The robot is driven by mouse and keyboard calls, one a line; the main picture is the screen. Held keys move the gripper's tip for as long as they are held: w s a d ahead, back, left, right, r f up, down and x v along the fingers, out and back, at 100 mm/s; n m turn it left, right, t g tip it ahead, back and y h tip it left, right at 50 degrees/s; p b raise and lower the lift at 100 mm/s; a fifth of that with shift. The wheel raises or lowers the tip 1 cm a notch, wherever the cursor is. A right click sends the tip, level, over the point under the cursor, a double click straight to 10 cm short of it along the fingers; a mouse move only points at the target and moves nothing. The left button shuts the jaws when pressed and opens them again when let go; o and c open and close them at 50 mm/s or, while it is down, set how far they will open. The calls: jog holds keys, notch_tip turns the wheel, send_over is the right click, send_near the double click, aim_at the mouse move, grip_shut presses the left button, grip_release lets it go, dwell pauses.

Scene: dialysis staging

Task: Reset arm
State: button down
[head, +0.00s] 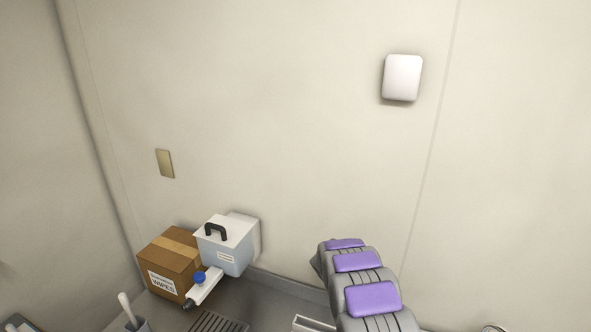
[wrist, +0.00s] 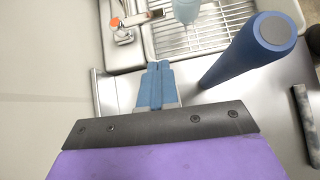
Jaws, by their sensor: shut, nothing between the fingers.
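My gripper (wrist: 158,66) shows in the wrist view with its two blue fingers together and nothing between them. It points over a grey metal surface (wrist: 215,110), with its tips near the edge of a wire-rack tray (wrist: 196,45). A tall blue cylinder (wrist: 232,58) stands to the right of the fingers, apart from them. In the head view my arm with purple pads rises at the bottom centre; the gripper itself cannot be made out there.
In the head view a cardboard box (head: 178,250), a lidded container (head: 228,250) and a white item with a blue knob (head: 207,284) cluster at lower left. In the wrist view a translucent cup (wrist: 186,10) is at the rack and a dark bar (wrist: 305,122) lies at right.

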jog(key=s+a+r+m+t+y, duration=0.1)
jog(key=s+a+r+m+y, duration=0.3)
jog(key=s+r, duration=0.65)
jog(key=s+a+r+m+y, duration=0.1)
jog(key=s+a+r+m, duration=0.35)
jog(key=s+r, duration=0.65)
jog(key=s+a+r+m+t+y, duration=0.15)
jog(key=s+a, duration=0.25)
jog(key=s, duration=0.4)
jog(key=s+a+r+m+y, duration=0.2)
jog(key=s+a+r, duration=0.15)
jog(key=s, duration=0.45)
notch_tip(320, 180, down, 8)
jog(key=b, duration=0.6)
jog(key=shift+w+a+r+b, duration=0.2)
jog(key=shift+a+b, duration=0.15)
jog(key=shift+b, duration=0.05)
